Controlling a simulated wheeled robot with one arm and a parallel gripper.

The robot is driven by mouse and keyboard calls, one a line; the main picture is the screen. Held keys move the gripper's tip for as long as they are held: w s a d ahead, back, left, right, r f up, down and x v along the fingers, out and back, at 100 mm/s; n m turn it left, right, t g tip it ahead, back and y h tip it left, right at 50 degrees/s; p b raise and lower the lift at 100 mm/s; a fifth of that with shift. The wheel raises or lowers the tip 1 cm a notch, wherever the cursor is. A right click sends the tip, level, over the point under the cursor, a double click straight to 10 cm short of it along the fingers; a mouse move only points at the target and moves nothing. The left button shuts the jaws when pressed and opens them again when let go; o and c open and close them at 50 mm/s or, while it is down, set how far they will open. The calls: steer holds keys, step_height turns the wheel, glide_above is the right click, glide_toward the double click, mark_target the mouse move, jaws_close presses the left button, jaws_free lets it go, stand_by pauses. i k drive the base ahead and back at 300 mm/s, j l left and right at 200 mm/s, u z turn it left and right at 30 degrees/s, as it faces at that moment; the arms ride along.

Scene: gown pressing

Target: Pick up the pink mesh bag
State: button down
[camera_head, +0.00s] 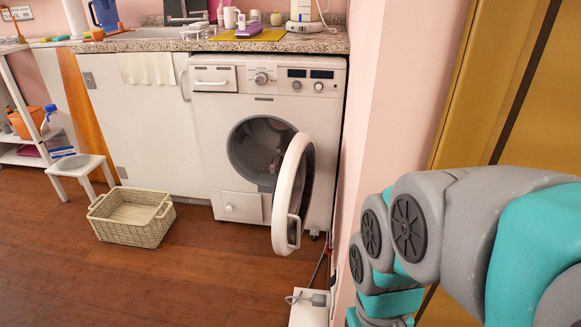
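I cannot make out a pink mesh bag anywhere in the head view. A white washing machine (265,82) stands under the counter with its round door (294,192) swung open to the right. The drum opening (252,150) is dark, and its contents are too unclear to name. A cream woven basket (131,232) sits on the floor left of the machine; it looks empty. My arm fills the lower right of the view. My gripper is outside the picture.
A pink wall corner (385,85) stands between the machine and my arm. A white stool (76,166) and a shelf are at the left. A white box (308,308) with a cord lies near the wall. The wooden floor (190,285) in front is mostly clear.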

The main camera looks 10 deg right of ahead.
mark_target(277, 162)
steer(key=i+j+u, duration=0.25)
steer(key=i+j, duration=0.4)
steer(key=i, duration=0.15)
